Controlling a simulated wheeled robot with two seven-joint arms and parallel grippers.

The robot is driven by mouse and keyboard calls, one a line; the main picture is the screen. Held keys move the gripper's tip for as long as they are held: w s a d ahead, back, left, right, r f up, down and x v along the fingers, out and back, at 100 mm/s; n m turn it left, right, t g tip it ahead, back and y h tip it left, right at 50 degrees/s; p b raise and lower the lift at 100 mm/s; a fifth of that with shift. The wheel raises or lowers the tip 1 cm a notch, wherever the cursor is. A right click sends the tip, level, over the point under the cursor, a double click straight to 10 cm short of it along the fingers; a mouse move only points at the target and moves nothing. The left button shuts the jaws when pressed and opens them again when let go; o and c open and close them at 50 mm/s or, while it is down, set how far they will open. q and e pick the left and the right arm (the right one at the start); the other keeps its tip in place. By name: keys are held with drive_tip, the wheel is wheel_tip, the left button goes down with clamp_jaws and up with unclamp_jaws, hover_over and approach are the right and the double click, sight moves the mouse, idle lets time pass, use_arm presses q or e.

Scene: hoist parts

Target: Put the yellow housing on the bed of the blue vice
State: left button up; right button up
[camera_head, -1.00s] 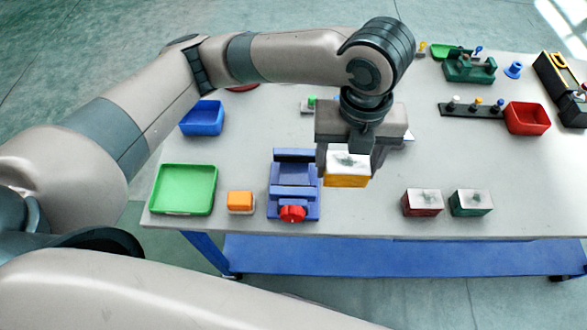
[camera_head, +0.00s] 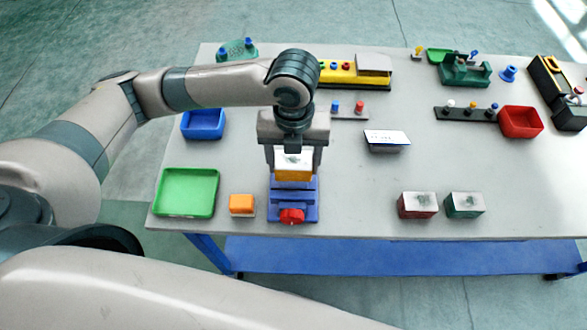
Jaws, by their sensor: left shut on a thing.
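My left gripper (camera_head: 294,155) is shut on the yellow housing (camera_head: 293,176), a block with yellow sides and a pale top. It holds the housing over the blue vice (camera_head: 280,205), whose red knob (camera_head: 291,216) faces the near edge of the table. The housing and gripper hide the far part of the vice and its bed. I cannot tell whether the housing touches the bed. My right gripper is not in view.
An orange block (camera_head: 241,203) and a green tray (camera_head: 186,192) lie left of the vice. A blue bin (camera_head: 203,124) stands behind. Red (camera_head: 417,206) and green (camera_head: 465,205) housings sit to the right. A grey block with a white top (camera_head: 387,140) stands mid-table.

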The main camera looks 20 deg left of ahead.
sight(294, 159)
use_arm(q)
drive_tip(key=shift+f+p, duration=0.6)
drive_tip(key=shift+f, duration=1.35)
drive_tip(key=shift+f, duration=0.15)
drive_tip(key=o, duration=1.3)
wheel_tip(294, 159, up, 11)
drive_tip(key=shift+r+b, duration=0.2)
drive_tip(key=shift+b, duration=1.05)
drive_tip(key=shift+r, duration=0.45)
